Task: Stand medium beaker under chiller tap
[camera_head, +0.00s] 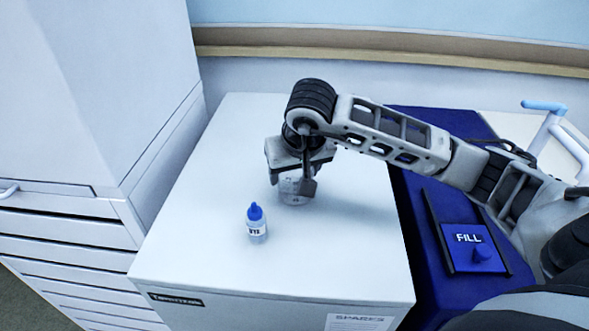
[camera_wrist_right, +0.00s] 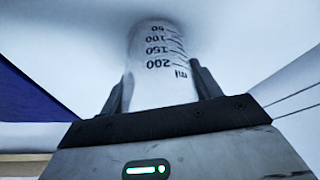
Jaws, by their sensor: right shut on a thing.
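A clear graduated beaker (camera_head: 294,190) stands on the white cabinet top, directly below my right wrist. My right gripper (camera_head: 292,188) is shut on it from above. In the right wrist view the beaker (camera_wrist_right: 157,65) sits upside down in the picture between the two fingers (camera_wrist_right: 160,95), with marks up to 200 ml showing. The chiller is probably the blue unit (camera_head: 405,210) at the right, with a FILL panel (camera_head: 467,238) and a blue knob; my right arm crosses over it. A light-blue-handled pipe (camera_head: 545,107) shows at the far right. My left gripper is not in view.
A small bottle with a blue cap (camera_head: 256,224) stands on the white cabinet top (camera_head: 350,265), left of and nearer than the beaker. A tall white drawer unit (camera_head: 95,110) rises at the left. The front of the cabinet top is clear.

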